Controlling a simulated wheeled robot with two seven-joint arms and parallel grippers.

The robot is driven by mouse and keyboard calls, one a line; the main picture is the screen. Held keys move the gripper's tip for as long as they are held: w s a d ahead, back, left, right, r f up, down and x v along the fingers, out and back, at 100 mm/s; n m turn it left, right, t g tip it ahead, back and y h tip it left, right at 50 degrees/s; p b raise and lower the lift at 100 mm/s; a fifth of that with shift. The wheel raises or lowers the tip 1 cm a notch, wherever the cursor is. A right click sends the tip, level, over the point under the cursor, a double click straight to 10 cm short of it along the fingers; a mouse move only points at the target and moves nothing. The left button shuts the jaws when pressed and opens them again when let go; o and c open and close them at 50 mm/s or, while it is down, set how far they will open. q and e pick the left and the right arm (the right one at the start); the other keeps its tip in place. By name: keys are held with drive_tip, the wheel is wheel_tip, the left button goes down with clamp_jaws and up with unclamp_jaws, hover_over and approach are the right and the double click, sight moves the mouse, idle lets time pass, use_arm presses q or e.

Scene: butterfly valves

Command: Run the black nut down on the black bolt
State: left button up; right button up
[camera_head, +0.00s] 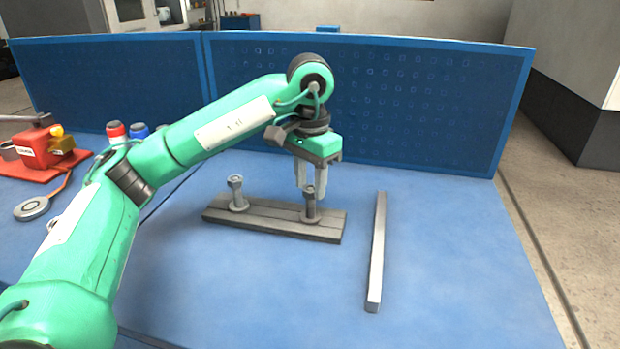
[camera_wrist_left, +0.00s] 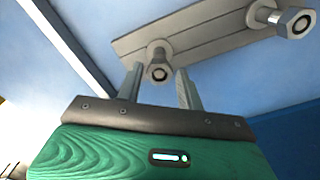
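A dark grey bolt (camera_head: 310,207), the darker of the two, stands upright on the right part of a grey base plate (camera_head: 275,228). My left gripper (camera_head: 311,190) points down at this bolt's upper end. Its fingers are apart. In the left wrist view the bolt (camera_wrist_left: 158,64) shows between the open fingertips (camera_wrist_left: 158,72), with a gap on each side. I see no contact. My right gripper is not in view.
A lighter grey bolt (camera_head: 237,193) stands on the plate's left part. A long metal bar (camera_head: 377,255) lies to the right. A red box (camera_head: 45,148) and a round disc (camera_head: 32,208) are at left. A blue perforated panel (camera_head: 400,100) closes the back.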

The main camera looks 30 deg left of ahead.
use_arm(q)
drive_tip(key=n, duration=0.6)
drive_tip(key=shift+n, duration=0.4)
drive_tip(key=n+p, duration=0.1)
drive_tip(key=n, duration=0.9)
drive_tip(key=shift+n, duration=0.3)
drive_tip(key=n+p, duration=0.1)
drive_tip(key=n, duration=0.2)
drive_tip(key=shift+c, duration=0.2)
clamp_jaws()
